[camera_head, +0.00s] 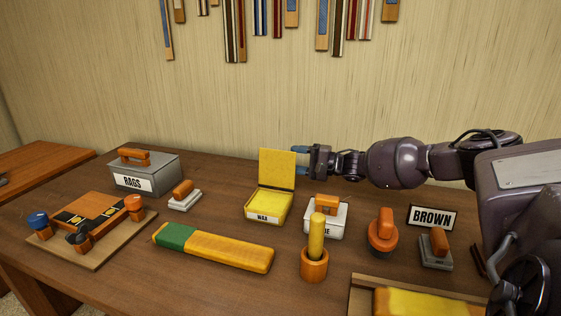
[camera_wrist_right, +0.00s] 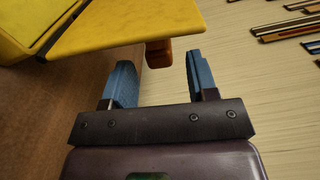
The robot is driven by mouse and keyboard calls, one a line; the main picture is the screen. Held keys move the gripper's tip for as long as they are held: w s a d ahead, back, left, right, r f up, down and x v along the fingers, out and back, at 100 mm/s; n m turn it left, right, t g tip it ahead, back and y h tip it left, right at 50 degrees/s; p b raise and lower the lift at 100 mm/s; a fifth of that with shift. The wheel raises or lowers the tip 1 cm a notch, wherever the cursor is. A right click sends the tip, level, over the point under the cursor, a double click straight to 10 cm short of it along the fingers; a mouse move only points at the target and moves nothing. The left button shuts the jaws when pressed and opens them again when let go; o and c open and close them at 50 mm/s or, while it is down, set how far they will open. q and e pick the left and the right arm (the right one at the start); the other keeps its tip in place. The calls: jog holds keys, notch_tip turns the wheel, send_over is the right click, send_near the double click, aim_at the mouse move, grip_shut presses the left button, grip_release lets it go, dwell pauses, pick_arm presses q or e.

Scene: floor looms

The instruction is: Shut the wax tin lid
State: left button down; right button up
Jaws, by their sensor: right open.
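The wax tin (camera_head: 268,207) is a yellow box with a white "WAX" label, standing mid-table in the head view. Its yellow lid (camera_head: 277,169) stands open, roughly upright at the back edge. My right gripper (camera_head: 298,160) is open and empty, with blue fingertips just right of the lid and at about its height. In the right wrist view the lid (camera_wrist_right: 135,25) lies ahead and left of the blue fingers (camera_wrist_right: 160,80); I cannot tell whether they touch it. The left gripper is not in view.
A labelled white tin (camera_head: 325,218) with an orange handle stands right of the wax tin. A grey RAGS box (camera_head: 145,173) and a brush-like orange block (camera_head: 183,196) stand left.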

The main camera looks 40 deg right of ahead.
aim_at(283, 157)
jog(key=b+x, duration=0.1)
jog(key=x, duration=0.2)
jog(key=shift+w+a+f, duration=0.15)
jog(key=shift+w+a, duration=0.05)
jog(key=shift+w, duration=0.15)
jog(key=shift+w+a, duration=0.15)
jog(key=shift+w, duration=0.1)
grip_shut()
